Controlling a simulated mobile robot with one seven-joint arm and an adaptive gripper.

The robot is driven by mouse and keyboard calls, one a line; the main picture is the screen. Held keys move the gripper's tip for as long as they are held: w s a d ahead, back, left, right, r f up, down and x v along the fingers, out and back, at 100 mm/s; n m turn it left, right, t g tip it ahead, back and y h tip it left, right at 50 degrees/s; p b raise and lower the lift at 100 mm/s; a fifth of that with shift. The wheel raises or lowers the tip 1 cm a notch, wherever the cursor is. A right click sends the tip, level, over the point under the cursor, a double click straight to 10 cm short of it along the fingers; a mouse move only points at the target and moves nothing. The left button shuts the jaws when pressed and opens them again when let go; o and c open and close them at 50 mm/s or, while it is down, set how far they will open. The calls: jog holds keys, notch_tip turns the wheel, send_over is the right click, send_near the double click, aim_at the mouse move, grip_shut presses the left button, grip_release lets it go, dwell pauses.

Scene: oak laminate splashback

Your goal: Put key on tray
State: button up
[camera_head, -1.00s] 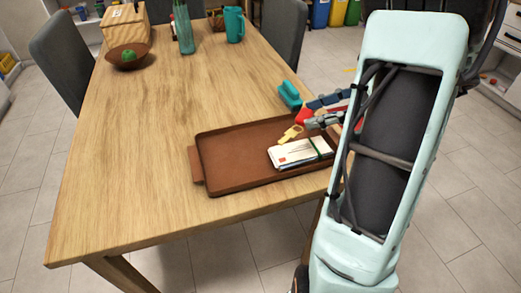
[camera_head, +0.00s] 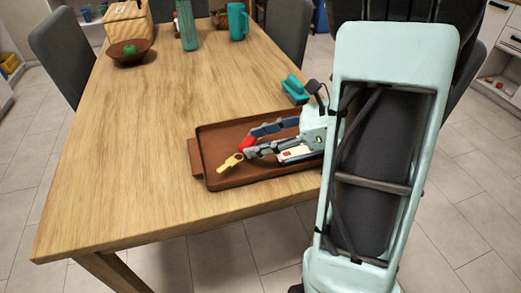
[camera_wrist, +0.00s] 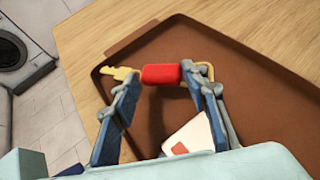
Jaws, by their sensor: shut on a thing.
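My gripper (camera_head: 250,147) is shut on the key, and its fingers also show in the wrist view (camera_wrist: 161,82). In the head view the yellow key (camera_head: 231,162) sticks out from the fingertips over the left part of the tray. In the wrist view a yellow end of the key (camera_wrist: 122,73) shows left of a red piece (camera_wrist: 160,74) between the fingers, with a yellow loop on the right. The brown tray (camera_head: 212,148) lies on the table. The key appears held above the tray; the exact gap is unclear.
Envelopes (camera_head: 297,154) lie in the tray's right part, partly hidden by my gripper. A teal object (camera_head: 294,89) is behind the tray. A bowl with a green item (camera_head: 130,52), a wooden box (camera_head: 128,22) and a teal mug (camera_head: 237,22) stand far back. The table's middle is clear.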

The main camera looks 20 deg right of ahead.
notch_tip(320, 180, down, 3)
jog(key=shift+d+r, duration=0.1)
jog(key=shift+r, duration=0.2)
jog(key=o, duration=1.2)
jog(key=shift+c, duration=0.2)
jog(key=p+v, duration=0.2)
jog(key=v, duration=1)
